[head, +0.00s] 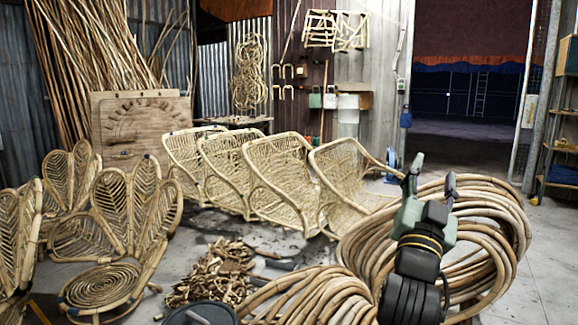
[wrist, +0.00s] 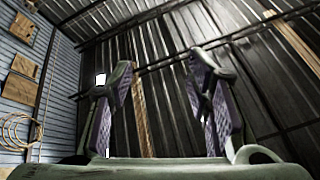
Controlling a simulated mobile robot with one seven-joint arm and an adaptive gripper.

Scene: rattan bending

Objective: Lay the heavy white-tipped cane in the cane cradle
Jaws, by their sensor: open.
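My gripper (head: 431,178) points upward in front of the large cane coils in the head view. Its two fingers stand apart with nothing between them. The wrist view shows the open gripper (wrist: 162,75) against the corrugated roof and wall. I cannot pick out a heavy white-tipped cane or a cane cradle in either view. Many long canes (head: 88,45) lean in a bundle against the back left wall, but no white tip can be made out on them.
Thick cane coils (head: 490,215) fill the floor around my arm. A pile of offcuts (head: 215,275) lies left of them. Rattan chair frames (head: 275,185) stand in a row behind, and petal-backed chairs (head: 115,240) stand left. Open floor (head: 545,225) lies at right.

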